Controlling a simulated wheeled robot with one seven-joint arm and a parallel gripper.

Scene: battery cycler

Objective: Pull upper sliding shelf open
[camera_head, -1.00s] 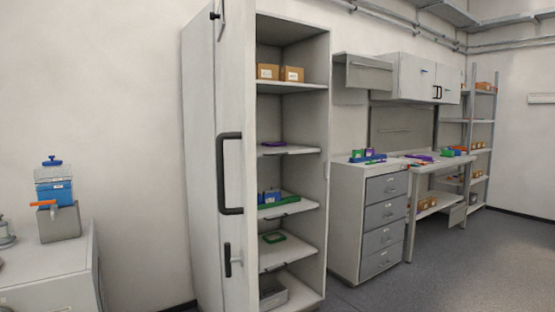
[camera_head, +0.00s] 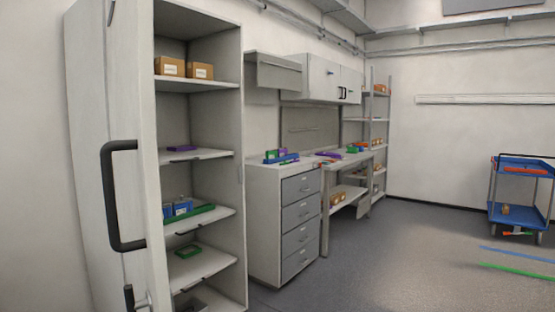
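A tall grey cabinet (camera_head: 241,120) stands at left with its front open. Its door (camera_head: 135,90), with a large black handle (camera_head: 120,195), stands open toward me. Inside, the upper sliding shelf (camera_head: 208,155) is level with a small purple item (camera_head: 178,149) on it. This shelf appears pushed in, within the cabinet. A lower shelf (camera_head: 225,213) carries blue boxes (camera_head: 178,208) and a green strip. My gripper is not in view.
Cardboard boxes (camera_head: 170,67) sit on the top shelf. A grey drawer unit (camera_head: 300,215) and a workbench stand right of the cabinet. A blue cart (camera_head: 520,165) stands at far right. The floor (camera_head: 400,250) in front is largely clear.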

